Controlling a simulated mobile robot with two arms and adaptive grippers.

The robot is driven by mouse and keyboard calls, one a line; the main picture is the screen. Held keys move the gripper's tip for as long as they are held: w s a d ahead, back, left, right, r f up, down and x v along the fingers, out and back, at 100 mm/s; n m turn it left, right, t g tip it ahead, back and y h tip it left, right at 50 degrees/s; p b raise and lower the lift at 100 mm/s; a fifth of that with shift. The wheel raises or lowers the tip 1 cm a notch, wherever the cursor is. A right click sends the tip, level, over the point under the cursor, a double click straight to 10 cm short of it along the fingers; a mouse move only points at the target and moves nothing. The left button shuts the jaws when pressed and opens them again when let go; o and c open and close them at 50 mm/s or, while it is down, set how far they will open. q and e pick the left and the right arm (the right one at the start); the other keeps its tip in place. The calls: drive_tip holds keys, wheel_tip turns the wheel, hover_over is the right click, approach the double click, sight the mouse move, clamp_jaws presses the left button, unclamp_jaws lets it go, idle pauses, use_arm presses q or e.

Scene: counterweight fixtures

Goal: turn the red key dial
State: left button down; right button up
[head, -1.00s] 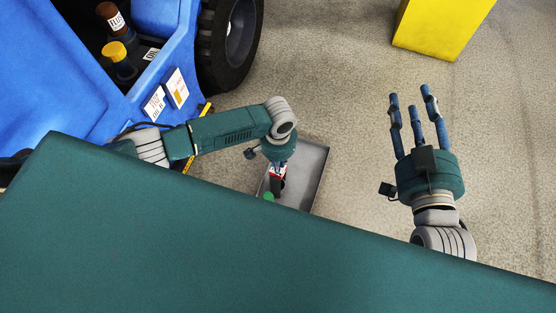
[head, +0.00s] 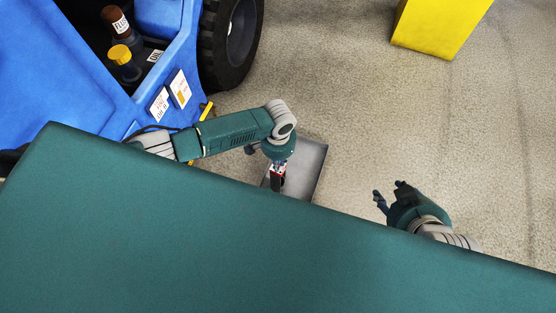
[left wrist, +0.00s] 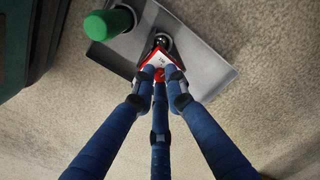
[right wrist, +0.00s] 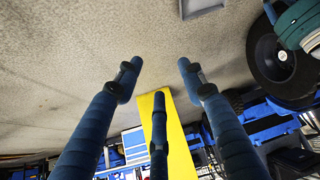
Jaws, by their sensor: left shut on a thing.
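The red key dial (left wrist: 159,72), red with a white label, sits over the grey plate in the left wrist view. A sliver of red and white also shows below my left gripper (head: 277,176) in the head view. In the left wrist view, the blue fingers of my left gripper (left wrist: 160,80) close around the dial and cover much of it. The dial's angle is hard to read. My right gripper (head: 384,198) is away to the right, fingers pointing left. In the right wrist view, the fingers of my right gripper (right wrist: 158,78) are spread and empty.
The grey plate (head: 311,163) has raised edges; a green cylinder (left wrist: 108,23) stands on it beside the dial. A blue vehicle (head: 165,20) with a black tyre (head: 228,50) is at upper left. A yellow block (head: 440,25) stands at upper right. Open floor lies between.

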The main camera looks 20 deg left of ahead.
use_arm(q)
drive_tip(key=shift+m+p, duration=0.7)
drive_tip(key=shift+m, duration=0.2)
drive_tip(key=shift+r+m+p, duration=0.1)
drive_tip(key=shift+m+p, duration=0.35)
drive_tip(key=shift+m, duration=1.15)
use_arm(e)
drive_tip(key=s+d+g+h, duration=0.1)
drive_tip(key=s+d+g, duration=0.1)
drive_tip(key=s, duration=0.6)
drive_tip(key=shift+d+f+g, duration=0.2)
drive_tip(key=shift+f+g, duration=0.25)
drive_tip(key=shift+g, duration=0.35)
use_arm(q)
drive_tip(key=shift+p, duration=0.3)
drive_tip(key=c, duration=1.7)
unclamp_jaws()
drive_tip(key=shift+c, duration=0.2)
use_arm(e)
drive_tip(key=shift+w, duration=0.1)
use_arm(q)
wheel_tip(320, 180, up, 12)
